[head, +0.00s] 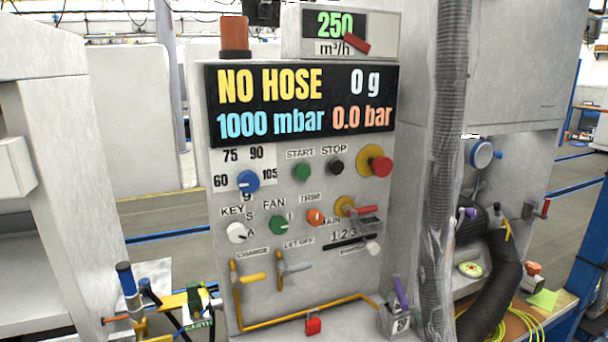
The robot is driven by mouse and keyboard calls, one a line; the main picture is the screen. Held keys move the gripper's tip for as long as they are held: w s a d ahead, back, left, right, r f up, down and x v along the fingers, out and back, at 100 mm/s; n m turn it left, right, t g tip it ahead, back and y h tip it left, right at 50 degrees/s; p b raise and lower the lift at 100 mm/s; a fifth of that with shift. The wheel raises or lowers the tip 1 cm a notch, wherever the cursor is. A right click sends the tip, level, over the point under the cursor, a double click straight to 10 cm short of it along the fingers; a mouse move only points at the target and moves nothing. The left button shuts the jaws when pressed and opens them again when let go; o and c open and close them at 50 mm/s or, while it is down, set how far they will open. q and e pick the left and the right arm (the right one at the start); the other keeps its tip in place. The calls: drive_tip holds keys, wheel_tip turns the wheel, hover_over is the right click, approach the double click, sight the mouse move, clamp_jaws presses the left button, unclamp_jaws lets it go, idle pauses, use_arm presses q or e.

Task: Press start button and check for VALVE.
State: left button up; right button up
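The control panel (215,290) faces me in the middle of the head view. The green start button (302,172) sits below its START label, left of the black stop button (336,167). The display (300,103) above them reads NO HOSE, 0 g, 1000 mbar and 0.0 bar. The word VALVE does not show on it. Neither of my grippers is in view, and nothing covers the start button.
A red mushroom button (381,166) is right of stop. Blue (248,182), white (237,233) and green (278,225) knobs, two levers and a yellow pipe (300,321) are lower. A grey corrugated hose (447,150) hangs at the right. An EARTH-labelled clamp (197,303) is lower left.

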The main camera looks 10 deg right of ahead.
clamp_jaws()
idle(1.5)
